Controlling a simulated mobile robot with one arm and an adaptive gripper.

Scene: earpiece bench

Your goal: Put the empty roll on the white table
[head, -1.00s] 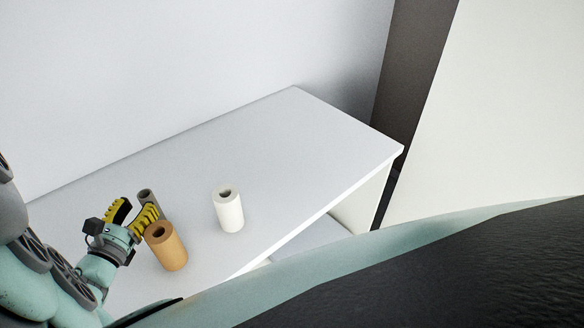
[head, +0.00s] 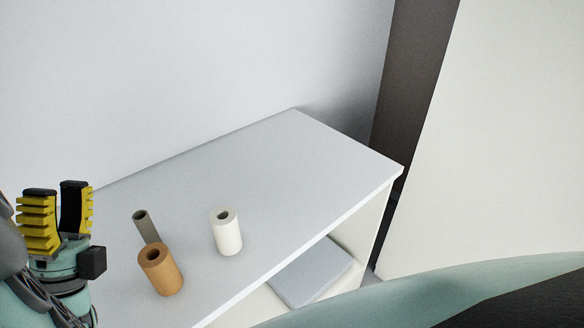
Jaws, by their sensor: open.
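Three rolls stand upright on the white table (head: 300,165) in the head view. The thin grey-brown roll (head: 147,226) is a bare tube and looks like the empty roll. Its lower part is partly hidden by the thicker orange-brown roll (head: 162,272) in front of it. A white roll (head: 227,234) stands to their right. My gripper (head: 58,190) is at the left, pointing up, with its yellow ribbed fingers open and nothing between them. It is apart from all the rolls.
The table's right half is bare. A wall runs along its back edge. Below the tabletop is an open shelf space with a flat grey panel (head: 312,275). A dark strip and a pale panel (head: 500,150) stand to the right.

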